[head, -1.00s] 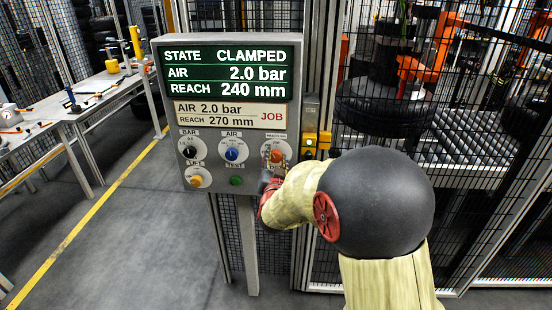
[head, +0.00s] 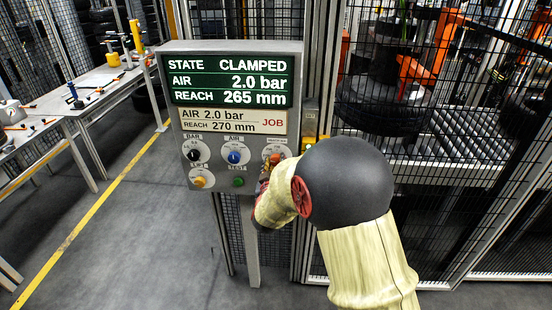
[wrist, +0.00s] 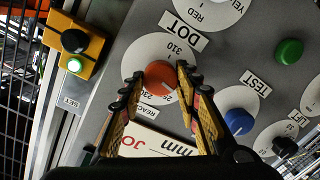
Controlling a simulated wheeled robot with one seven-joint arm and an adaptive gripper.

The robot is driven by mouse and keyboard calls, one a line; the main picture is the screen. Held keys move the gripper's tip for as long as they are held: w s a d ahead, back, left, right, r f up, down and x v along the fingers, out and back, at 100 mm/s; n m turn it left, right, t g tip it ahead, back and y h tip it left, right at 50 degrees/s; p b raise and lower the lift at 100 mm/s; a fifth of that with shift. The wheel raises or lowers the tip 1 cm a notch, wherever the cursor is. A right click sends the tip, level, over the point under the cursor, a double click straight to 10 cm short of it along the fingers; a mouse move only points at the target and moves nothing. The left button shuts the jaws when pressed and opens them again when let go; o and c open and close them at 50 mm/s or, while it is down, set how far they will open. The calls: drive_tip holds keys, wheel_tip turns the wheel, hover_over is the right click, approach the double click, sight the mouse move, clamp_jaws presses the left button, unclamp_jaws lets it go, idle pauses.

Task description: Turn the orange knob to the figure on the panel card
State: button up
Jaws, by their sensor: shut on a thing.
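The orange knob (wrist: 160,78) sits on a white dial between my fingers in the wrist view. In the head view the knob (head: 277,157) shows just above my gripper. My gripper (wrist: 159,83) is shut on the knob, one finger on each side. The panel card (head: 231,121) reads AIR 2.0 bar, REACH 270 mm, JOB. The green display (head: 231,82) above it reads STATE CLAMPED, AIR 2.0 bar, REACH 265 mm. In the wrist view the dial carries the figure 310 and other figures partly hidden by my fingers.
A yellow box (wrist: 74,52) with a black button and a lit green one is near the panel's edge. Mesh fencing stands to the right.

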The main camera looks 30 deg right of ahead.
drive_tip(key=shift+n+p, duration=0.65)
drive_tip(key=shift+n, duration=0.25)
drive_tip(key=o, duration=1.2)
drive_tip(key=shift+c, duration=0.2)
drive_tip(key=shift+a, duration=0.1)
drive_tip(key=v, duration=1.2)
drive_tip(key=shift+w, duration=0.15)
